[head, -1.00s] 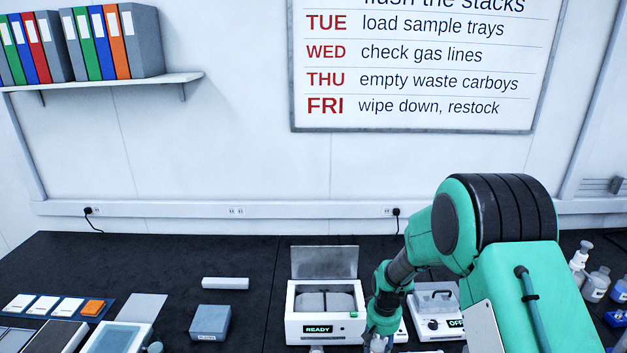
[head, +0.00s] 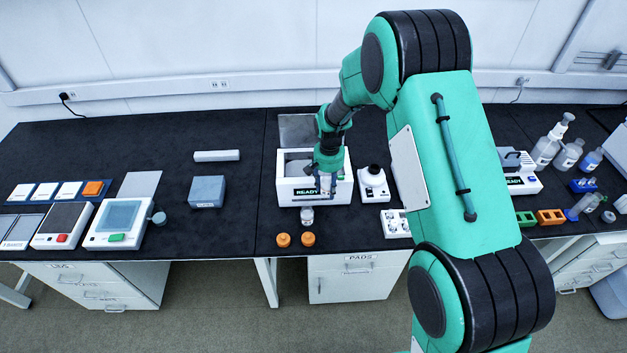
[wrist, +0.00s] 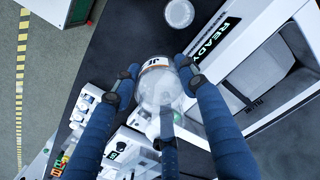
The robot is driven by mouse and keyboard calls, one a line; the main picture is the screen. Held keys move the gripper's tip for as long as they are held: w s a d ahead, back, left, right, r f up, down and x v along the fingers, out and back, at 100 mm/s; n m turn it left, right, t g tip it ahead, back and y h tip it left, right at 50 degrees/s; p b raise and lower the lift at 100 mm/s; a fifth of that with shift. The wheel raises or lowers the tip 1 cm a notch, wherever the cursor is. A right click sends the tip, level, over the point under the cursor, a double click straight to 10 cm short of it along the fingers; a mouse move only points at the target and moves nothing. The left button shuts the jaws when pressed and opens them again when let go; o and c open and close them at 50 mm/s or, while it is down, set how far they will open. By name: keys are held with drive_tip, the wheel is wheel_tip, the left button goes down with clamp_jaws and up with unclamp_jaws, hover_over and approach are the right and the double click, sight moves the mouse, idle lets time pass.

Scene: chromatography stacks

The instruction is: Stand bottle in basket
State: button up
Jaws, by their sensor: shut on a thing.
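My gripper (head: 326,188) is at the front of a white box marked READY (head: 290,194), right of its middle. The bottle's lower part is partly covered by the fingers. The box's lid stands open behind it. Its opening holds grey shapes, seen also in the wrist view (wrist: 262,75). I cannot clearly make out a basket there.
A small white-topped jar (head: 307,216) stands just in front of the box, with two orange caps (head: 283,240) nearer the edge. A small white device (head: 373,184) is close on the right. A blue-grey block (head: 207,191) lies left, with clear bench between.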

drive_tip(key=w+a+m, duration=0.2)
drive_tip(key=w+a, duration=0.2)
drive_tip(key=a, duration=0.5)
drive_tip(key=w+d+m, duration=0.2)
drive_tip(key=w+d, duration=0.7)
drive_tip(key=w, duration=0.3)
drive_tip(key=shift+d+m+p, duration=0.3)
drive_tip(key=shift+d+p, duration=0.05)
drive_tip(key=shift+p, duration=0.1)
drive_tip(key=shift+f, duration=0.1)
drive_tip(key=shift+s, duration=0.1)
drive_tip(key=shift+f, duration=3.1)
drive_tip(key=shift+f, duration=1.9)
drive_tip(key=shift+f+b, duration=0.15)
drive_tip(key=shift+b, duration=0.15)
